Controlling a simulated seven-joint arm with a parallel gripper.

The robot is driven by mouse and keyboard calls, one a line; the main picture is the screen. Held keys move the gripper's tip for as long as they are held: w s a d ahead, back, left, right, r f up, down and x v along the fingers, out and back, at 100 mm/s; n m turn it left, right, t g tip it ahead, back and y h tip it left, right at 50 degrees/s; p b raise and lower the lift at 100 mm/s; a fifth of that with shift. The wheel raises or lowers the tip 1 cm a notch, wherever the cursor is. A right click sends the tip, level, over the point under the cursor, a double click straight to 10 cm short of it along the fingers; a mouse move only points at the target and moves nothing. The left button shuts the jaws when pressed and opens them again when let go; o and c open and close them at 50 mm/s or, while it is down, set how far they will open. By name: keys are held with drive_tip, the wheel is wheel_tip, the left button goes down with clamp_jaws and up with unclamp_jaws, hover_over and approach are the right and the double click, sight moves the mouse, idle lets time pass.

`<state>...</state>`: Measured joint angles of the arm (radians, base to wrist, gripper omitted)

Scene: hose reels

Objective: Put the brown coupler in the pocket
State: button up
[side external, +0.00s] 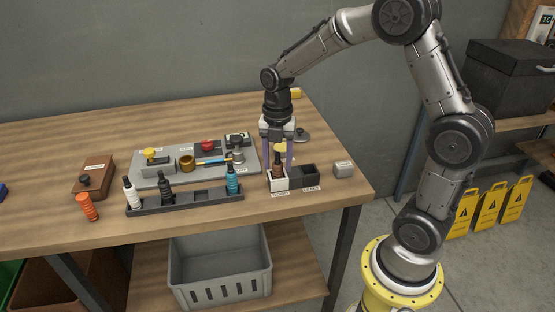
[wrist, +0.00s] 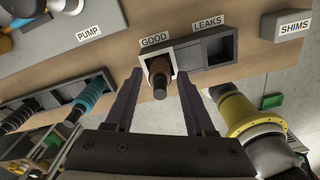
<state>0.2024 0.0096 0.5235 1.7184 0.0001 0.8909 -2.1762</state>
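The brown coupler (side external: 278,170) stands roughly upright inside the white-rimmed pocket (side external: 277,185) labelled GOOD. In the wrist view the coupler (wrist: 160,76) sits within the frame of that pocket (wrist: 145,58); its lower end is partly hidden. My gripper (side external: 278,162) points down over the pocket, with one purple finger on each side of the coupler. In the wrist view my gripper (wrist: 159,76) is open, and a gap shows between each finger and the coupler.
A dark pocket (wrist: 219,48) labelled LEAKS adjoins on the right, looking empty. A grey SHIMS block (side external: 343,169) stands beyond it. Left is a dark rack (side external: 185,202) with white, black and blue couplers.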

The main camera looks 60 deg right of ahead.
drive_tip(key=shift+o, duration=0.2)
drive_tip(key=shift+r, duration=0.1)
wheel_tip(320, 180, up, 12)
drive_tip(key=s+a+m+t, duration=0.2)
drive_tip(key=s+a+m, duration=0.1)
drive_tip(key=s+m, duration=0.6)
drive_tip(key=s+a+m+t, duration=0.3)
drive_tip(key=s+a+m, duration=0.1)
drive_tip(key=s+m, duration=0.6)
drive_tip(key=m, duration=0.3)
drive_tip(key=shift+a+m+t, duration=0.15)
drive_tip(key=shift+m+t, duration=0.15)
